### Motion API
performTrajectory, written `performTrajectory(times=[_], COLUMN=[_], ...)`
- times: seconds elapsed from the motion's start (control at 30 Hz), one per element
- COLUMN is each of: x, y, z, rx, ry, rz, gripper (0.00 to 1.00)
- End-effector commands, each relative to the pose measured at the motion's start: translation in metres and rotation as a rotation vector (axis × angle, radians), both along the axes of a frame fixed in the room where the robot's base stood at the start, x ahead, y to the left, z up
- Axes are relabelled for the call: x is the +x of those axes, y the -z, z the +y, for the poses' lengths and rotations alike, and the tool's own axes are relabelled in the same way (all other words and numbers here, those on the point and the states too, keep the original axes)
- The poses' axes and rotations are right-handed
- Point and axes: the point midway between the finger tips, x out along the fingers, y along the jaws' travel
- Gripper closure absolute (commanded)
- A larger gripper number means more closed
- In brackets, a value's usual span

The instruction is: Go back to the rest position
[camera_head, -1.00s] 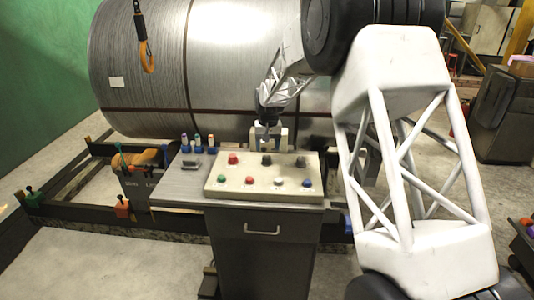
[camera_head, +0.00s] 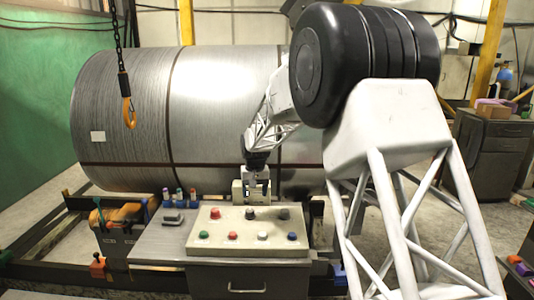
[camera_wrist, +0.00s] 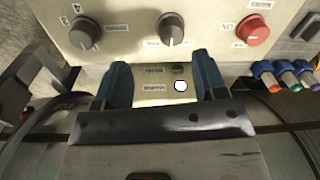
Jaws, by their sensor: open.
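My gripper (camera_head: 257,186) is at the back edge of the control panel, in front of the large metal coil. In the wrist view its two blue fingers (camera_wrist: 164,78) stand apart with nothing held between them. Between and beyond the fingers is a small beige box (camera_wrist: 150,98) with a white round button (camera_wrist: 180,86). This box (camera_head: 238,192) also shows behind the panel in the head view, partly hidden by the gripper. Whether the fingers touch it I cannot tell. The beige control panel (camera_head: 215,224) carries a red button (camera_head: 215,213), dark knobs and several coloured buttons.
The panel sits on a grey cabinet (camera_head: 160,248). The steel coil (camera_head: 215,90) stands close behind. A chain with an orange hook (camera_head: 129,112) hangs at left. Several coloured markers (camera_head: 180,196) stand left of the panel. A dark cabinet (camera_head: 490,150) stands at right.

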Motion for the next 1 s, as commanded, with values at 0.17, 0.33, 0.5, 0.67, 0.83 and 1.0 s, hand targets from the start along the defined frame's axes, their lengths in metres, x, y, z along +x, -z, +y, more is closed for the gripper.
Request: performTrajectory(times=[0.17, 0.33, 0.5, 0.67, 0.83, 1.0], x=[-0.029, -0.063, -0.099, -0.134, -0.173, -0.213], y=[-0.030, -0.057, -0.080, -0.099, -0.116, -0.129], z=[-0.025, -0.051, -0.075, -0.097, -0.118, -0.139], rx=[0.001, 0.001, 0.002, 0.002, 0.001, 0.000], ry=[0.015, 0.028, 0.043, 0.056, 0.071, 0.087], rz=[-0.017, -0.033, -0.049, -0.064, -0.080, -0.095], gripper=[0.35, 0.35, 0.35, 0.35, 0.35, 0.35])
